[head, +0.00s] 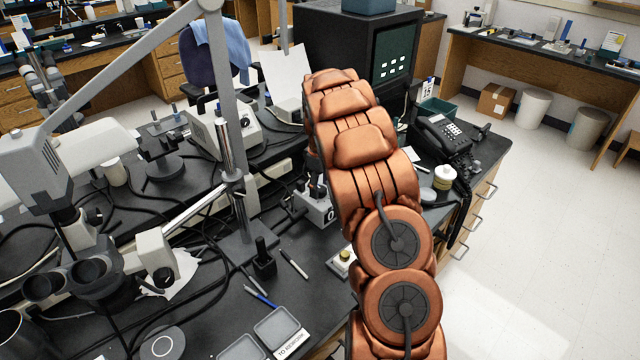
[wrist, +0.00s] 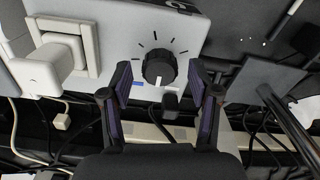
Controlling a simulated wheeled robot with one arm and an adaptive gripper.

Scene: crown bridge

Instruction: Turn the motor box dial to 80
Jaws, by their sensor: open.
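The motor box (wrist: 110,35) is a light grey box that fills the upper middle of the wrist view. Its black ribbed dial (wrist: 158,66) has dark tick marks around it on the panel. A white mark on the dial's lower side points down in the picture. My gripper (wrist: 160,76) is open, one dark finger on each side of the dial, with visible gaps to it. Whether the fingertips reach the dial's depth I cannot tell.
A white plug-like fitting (wrist: 50,62) sits left of the dial, and a small black lever (wrist: 171,103) below it. Cables hang below the box. On the black bench are a microscope (head: 100,270), a metal stand (head: 235,130), a phone (head: 445,135) and trays (head: 277,327).

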